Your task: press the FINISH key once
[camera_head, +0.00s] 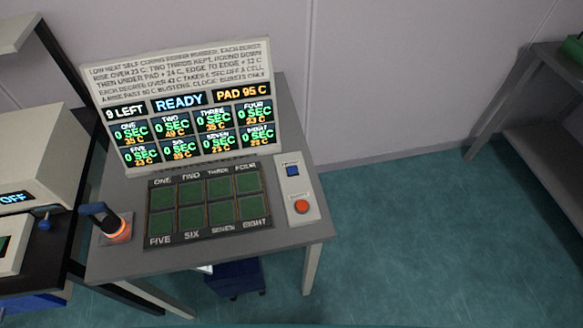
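A pale key panel (297,190) lies on the right side of the grey table. The upright display board (185,105) reads "9 LEFT", "READY" and "PAD 95 C". Its cells, ONE to EIGHT, appear to show 0 SEC, with differing temperatures. Neither of my grippers is in view.
A tray of green cells (206,226) lies left of the keys. A dark-handled tool (105,220) with a glowing orange base stands at the table's left. A beige machine (40,160) reading "OFF" is at far left. A blue bin (237,278) sits below. Floor at right is clear.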

